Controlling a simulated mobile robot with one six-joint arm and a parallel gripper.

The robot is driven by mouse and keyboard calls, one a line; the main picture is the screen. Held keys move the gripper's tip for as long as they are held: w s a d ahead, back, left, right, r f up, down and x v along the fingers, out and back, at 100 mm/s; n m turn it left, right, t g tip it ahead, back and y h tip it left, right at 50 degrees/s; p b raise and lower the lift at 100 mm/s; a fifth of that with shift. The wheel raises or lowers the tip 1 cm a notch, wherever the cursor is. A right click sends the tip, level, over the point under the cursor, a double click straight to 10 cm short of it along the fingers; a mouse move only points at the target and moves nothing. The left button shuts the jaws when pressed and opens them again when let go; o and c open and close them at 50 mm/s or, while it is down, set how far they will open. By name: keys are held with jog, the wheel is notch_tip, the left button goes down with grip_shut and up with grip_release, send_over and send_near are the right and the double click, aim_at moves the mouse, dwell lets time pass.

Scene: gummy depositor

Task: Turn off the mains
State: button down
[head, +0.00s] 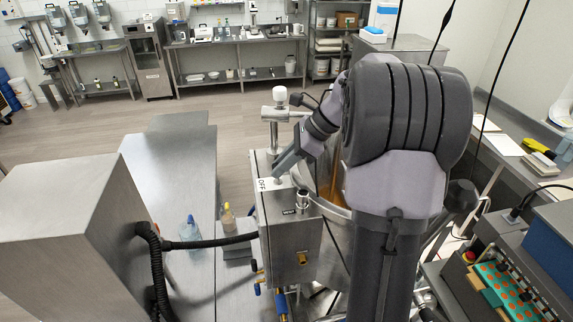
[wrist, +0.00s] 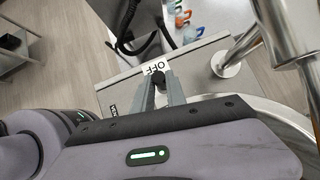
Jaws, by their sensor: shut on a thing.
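A steel control box (head: 291,235) stands in the middle of the head view, its top carrying a white label reading OFF (head: 262,184). The label also shows in the wrist view (wrist: 155,68), just beyond the fingertips. My gripper (head: 278,177) reaches down onto the box top from the right. In the wrist view my gripper (wrist: 158,84) has its two fingers on either side of a small dark switch knob (wrist: 158,76) and is shut on it. The fingers cover part of the knob, so its exact setting is hard to read.
A steel kettle with orange contents (head: 333,193) stands right of the box, partly behind my arm. A steel post with a white knob (head: 280,97) rises behind the box. Open floor (head: 235,103) lies beyond.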

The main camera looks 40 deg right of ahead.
jog(key=shift+w+a+g+h, duration=0.25)
jog(key=shift+a+g+h, duration=0.3)
jog(key=shift+h, duration=0.45)
jog(key=shift+w+a+f+g+h, duration=0.15)
jog(key=shift+a+g+h, duration=0.15)
jog(key=shift+h, duration=0.5)
jog(key=c, duration=1.6)
grip_release()
jog(key=shift+w+a, duration=0.1)
jog(key=p+v, duration=0.1)
jog(key=v, duration=1.6)
jog(key=shift+r+p, duration=0.25)
jog(key=shift+p, duration=0.05)
